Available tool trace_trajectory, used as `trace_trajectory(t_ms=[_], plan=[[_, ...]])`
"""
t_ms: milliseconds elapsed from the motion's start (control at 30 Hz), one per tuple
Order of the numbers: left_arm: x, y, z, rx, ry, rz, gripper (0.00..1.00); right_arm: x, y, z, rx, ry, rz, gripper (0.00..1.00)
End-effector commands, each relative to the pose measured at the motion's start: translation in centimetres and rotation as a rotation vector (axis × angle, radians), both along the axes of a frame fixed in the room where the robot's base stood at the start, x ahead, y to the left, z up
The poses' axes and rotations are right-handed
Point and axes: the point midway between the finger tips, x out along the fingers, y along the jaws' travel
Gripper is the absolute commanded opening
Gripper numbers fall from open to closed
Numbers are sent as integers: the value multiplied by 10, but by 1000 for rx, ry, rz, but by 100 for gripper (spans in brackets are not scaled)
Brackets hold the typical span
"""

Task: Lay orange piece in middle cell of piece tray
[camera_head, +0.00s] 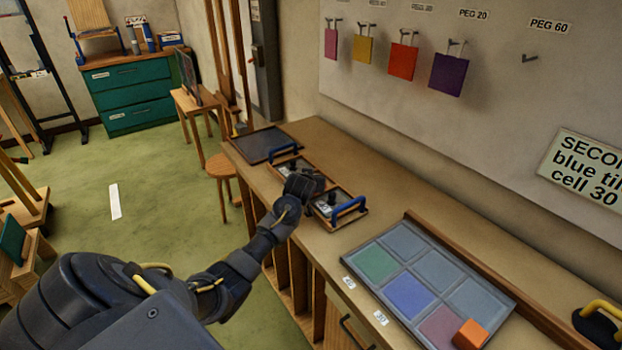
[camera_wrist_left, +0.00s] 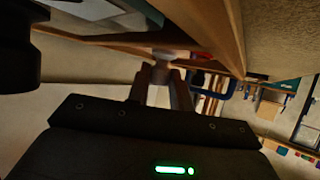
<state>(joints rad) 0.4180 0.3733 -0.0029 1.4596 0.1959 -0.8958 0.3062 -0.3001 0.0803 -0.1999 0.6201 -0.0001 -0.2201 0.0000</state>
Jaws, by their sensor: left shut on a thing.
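My left gripper (camera_head: 308,186) is over the small wooden tray with blue handles (camera_head: 345,222) on the bench. In the left wrist view its two fingers (camera_wrist_left: 162,90) are close together, shut on a small greyish thing (camera_wrist_left: 164,62) that I cannot identify. Part of the tray is hidden behind the gripper; a dark knob on a pale piece (camera_head: 333,199) shows in its near part. An orange block (camera_head: 471,334) sits on the panel's near right corner, well away from my gripper. My right gripper is not in view.
The leaded panel (camera_head: 398,244), with green, blue and mauve cells, lies along the near bench. A dark flat tray (camera_head: 262,144) lies at the bench's far end. Pink, yellow and purple squares also hang on the wall. A yellow-handled dark tool (camera_head: 597,322) stands at the right.

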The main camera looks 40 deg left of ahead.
Motion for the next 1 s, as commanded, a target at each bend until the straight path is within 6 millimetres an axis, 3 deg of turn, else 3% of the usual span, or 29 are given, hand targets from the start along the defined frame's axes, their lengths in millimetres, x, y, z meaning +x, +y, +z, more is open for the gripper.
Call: trace_trajectory(t_ms=[33,67,200,567,767,1000], plan=[[0,0,-2,-1,0,0,5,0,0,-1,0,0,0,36],[0,0,-2,0,1,0,26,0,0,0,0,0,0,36],[0,0,-1,0,1,0,43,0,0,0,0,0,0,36],[0,0,5,0,-1,0,43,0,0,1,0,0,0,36],[-21,-12,15,1,-1,-1,43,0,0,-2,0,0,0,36],[-61,-33,40,4,-1,-1,43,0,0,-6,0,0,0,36]])
